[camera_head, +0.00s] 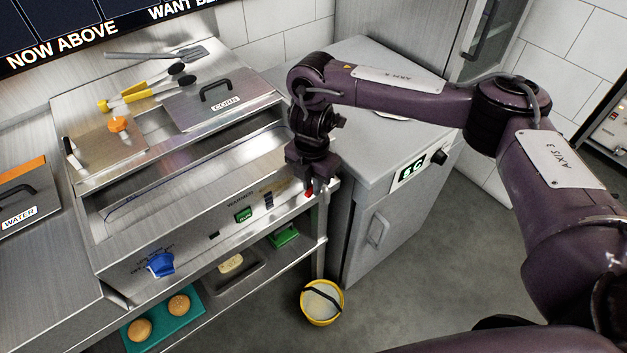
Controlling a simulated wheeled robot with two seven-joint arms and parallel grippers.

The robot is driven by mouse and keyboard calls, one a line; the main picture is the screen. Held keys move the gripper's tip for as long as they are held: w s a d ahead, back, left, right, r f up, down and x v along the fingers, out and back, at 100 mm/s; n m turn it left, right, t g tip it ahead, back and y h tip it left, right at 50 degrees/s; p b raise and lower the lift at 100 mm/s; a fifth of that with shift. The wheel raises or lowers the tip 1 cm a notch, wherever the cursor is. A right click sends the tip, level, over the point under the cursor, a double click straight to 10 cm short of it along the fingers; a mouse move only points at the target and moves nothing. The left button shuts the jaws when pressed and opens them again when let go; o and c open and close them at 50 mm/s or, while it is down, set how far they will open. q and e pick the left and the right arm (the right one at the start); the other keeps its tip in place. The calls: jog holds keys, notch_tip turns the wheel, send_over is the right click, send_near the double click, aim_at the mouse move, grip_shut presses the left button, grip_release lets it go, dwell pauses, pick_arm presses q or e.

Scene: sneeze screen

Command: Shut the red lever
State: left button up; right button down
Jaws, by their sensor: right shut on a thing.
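A small red lever (308,193) sits at the right end of the steel unit's front panel, low down near the corner. My right gripper (314,191) points down at that corner with its fingers closed on the red lever. The fingers and wrist hide most of the lever, so its exact angle cannot be told. My left gripper is outside the view.
The steel counter (128,215) has a blue knob (161,264) and a green switch (243,215) on its front. A grey cabinet (385,225) stands close right of the gripper. A yellow bucket (322,302) is on the floor below. Buns lie on a teal tray (160,326).

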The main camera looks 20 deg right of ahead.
jog(key=m+p, duration=0.1)
jog(key=w+m+p, duration=0.1)
jog(key=m, duration=0.1)
jog(key=shift+w+a+r+m, duration=0.1)
jog(key=shift+a+m, duration=0.2)
jog(key=shift+a, duration=0.05)
jog(key=c, duration=1.4)
grip_release()
